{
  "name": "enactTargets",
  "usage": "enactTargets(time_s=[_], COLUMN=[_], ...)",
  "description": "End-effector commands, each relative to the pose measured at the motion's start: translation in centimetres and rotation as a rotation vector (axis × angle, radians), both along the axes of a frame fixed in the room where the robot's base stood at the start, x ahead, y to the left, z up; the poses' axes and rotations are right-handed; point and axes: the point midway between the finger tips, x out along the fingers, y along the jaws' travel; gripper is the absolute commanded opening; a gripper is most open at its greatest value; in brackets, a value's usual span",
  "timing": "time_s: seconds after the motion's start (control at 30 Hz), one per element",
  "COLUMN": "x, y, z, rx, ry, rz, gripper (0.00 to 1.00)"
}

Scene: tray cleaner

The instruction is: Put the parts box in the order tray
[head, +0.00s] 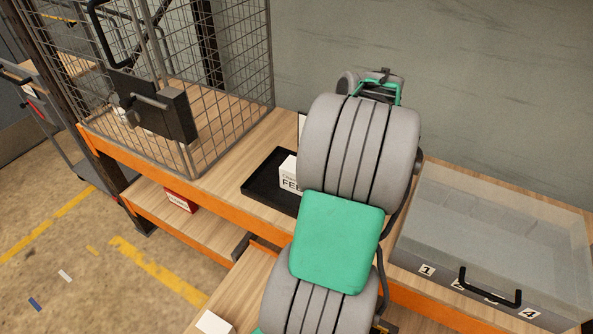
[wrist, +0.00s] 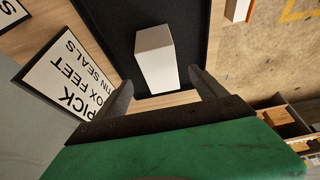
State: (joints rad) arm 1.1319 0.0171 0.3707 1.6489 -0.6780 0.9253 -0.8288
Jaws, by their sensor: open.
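A white box (head: 288,174) with dark lettering that starts "FEE" is in the black tray (head: 262,178) on the bench, partly hidden behind my arm. In the wrist view the white box (wrist: 155,58) stands inside the black tray (wrist: 110,22), near one of its edges. My gripper (wrist: 161,80) is open, with its two fingers spread on either side of the box's near end. Gaps show between fingers and box. In the head view my arm hides the gripper. I cannot tell from any readable label whether this is the parts box.
A wire cage (head: 235,60) with a latch stands left on the bench. A clear-lidded case (head: 490,230) with numbered labels and a black handle is at the right. A red box (head: 181,201) lies on the lower shelf. A printed pick sign (wrist: 68,75) stands beside the tray.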

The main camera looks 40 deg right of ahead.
Motion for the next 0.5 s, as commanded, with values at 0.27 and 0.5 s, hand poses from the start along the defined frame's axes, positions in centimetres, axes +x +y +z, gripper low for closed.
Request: enactTargets(time_s=[0.27,0.5], x=[3.4,3.1], y=[7.3,26.0], z=[1.8,3.4], rx=[-0.002,-0.022], ry=[0.039,0.091], rz=[-0.019,-0.138], gripper=[0.81,0.81])
